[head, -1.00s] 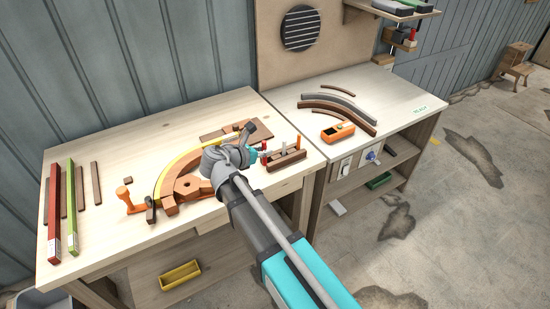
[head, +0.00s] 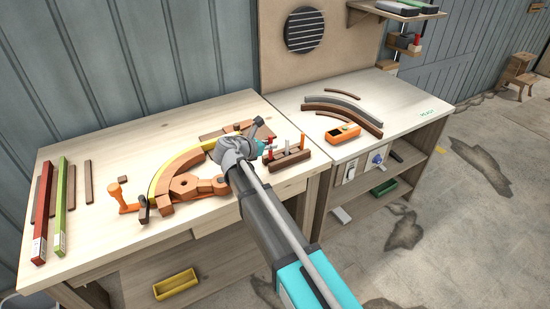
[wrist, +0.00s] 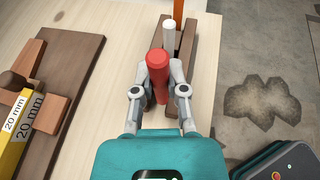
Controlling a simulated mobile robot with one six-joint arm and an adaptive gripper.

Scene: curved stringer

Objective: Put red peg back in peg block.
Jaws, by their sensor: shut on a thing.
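The red peg (wrist: 158,66) stands between the fingers of my gripper (wrist: 159,88) in the wrist view, and the fingers are shut on it. Its rounded top points toward the camera, and its lower end is hidden. The brown peg block (wrist: 188,50) lies just beyond and right of it, with a white peg (wrist: 169,36) and an orange peg (wrist: 178,9) standing in it. I cannot tell whether the red peg is in the block or beside it. In the head view, my gripper (head: 265,150) is at the left end of the peg block (head: 291,161), near the bench's right edge.
A curved wooden form with a yellow strip (head: 160,176) and clamps lies left of my gripper. Red (head: 42,215) and green (head: 61,205) bars lie at the bench's left. A second bench holds curved strips (head: 343,116) and an orange block (head: 342,133).

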